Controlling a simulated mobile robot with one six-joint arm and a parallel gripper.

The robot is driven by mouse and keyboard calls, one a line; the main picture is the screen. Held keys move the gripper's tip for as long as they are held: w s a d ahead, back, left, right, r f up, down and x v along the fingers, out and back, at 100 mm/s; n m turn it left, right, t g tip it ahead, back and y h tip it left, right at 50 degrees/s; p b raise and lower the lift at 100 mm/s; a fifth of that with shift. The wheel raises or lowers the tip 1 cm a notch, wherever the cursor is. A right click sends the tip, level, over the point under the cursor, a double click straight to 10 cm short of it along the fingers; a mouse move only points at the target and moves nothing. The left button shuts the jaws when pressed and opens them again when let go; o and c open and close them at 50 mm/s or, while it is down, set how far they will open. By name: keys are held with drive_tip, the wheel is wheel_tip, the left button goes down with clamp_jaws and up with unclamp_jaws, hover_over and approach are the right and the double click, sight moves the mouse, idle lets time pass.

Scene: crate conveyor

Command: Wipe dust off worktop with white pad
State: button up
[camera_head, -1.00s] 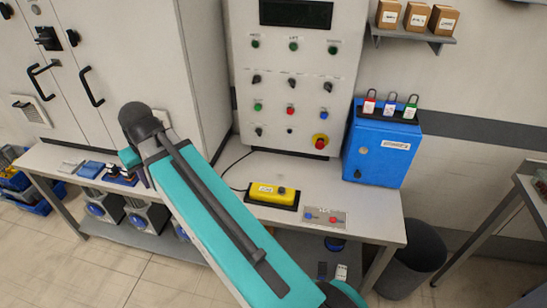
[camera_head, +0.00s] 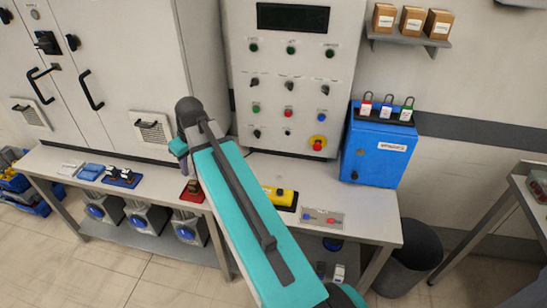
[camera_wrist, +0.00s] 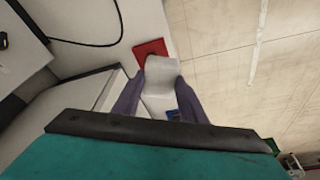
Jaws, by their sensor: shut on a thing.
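My gripper (camera_wrist: 158,82) shows in the wrist view with its two purple fingers shut on the white pad (camera_wrist: 161,72). The pad is a pale block whose upper end sticks out past the fingertips. In the wrist view a red mat (camera_wrist: 150,47) lies just beyond the pad; I cannot tell whether they touch. The pale worktop (camera_head: 375,231) runs along the wall in the head view, and a strip of it shows in the wrist view (camera_wrist: 142,22). In the head view my arm hides the pad and most of the gripper. I cannot make out any dust.
The red mat (camera_head: 192,192) lies near the worktop's front edge. A yellow box (camera_head: 284,197), a button plate (camera_head: 322,218), a blue lockout cabinet (camera_head: 382,147) and a blue tray (camera_head: 122,180) are on the worktop. A control panel (camera_head: 290,75) stands behind. Bare worktop shows right of the button plate.

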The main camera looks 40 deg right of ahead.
drive_tip(key=s+d+f+n+p, duration=0.1)
drive_tip(key=s+d+f, duration=0.2)
drive_tip(key=d, duration=0.6)
drive_tip(key=s+d+f+n+p, duration=0.1)
drive_tip(key=s+d+f, duration=0.2)
drive_tip(key=d, duration=0.7)
drive_tip(key=s+d+f+n+p, duration=0.1)
drive_tip(key=s+d+f, duration=0.2)
drive_tip(key=d, duration=0.7)
drive_tip(key=shift+d+f+y+p, duration=0.15)
drive_tip(key=shift+f+y+p, duration=0.2)
drive_tip(key=shift+y+p, duration=0.05)
drive_tip(key=shift+f, duration=0.15)
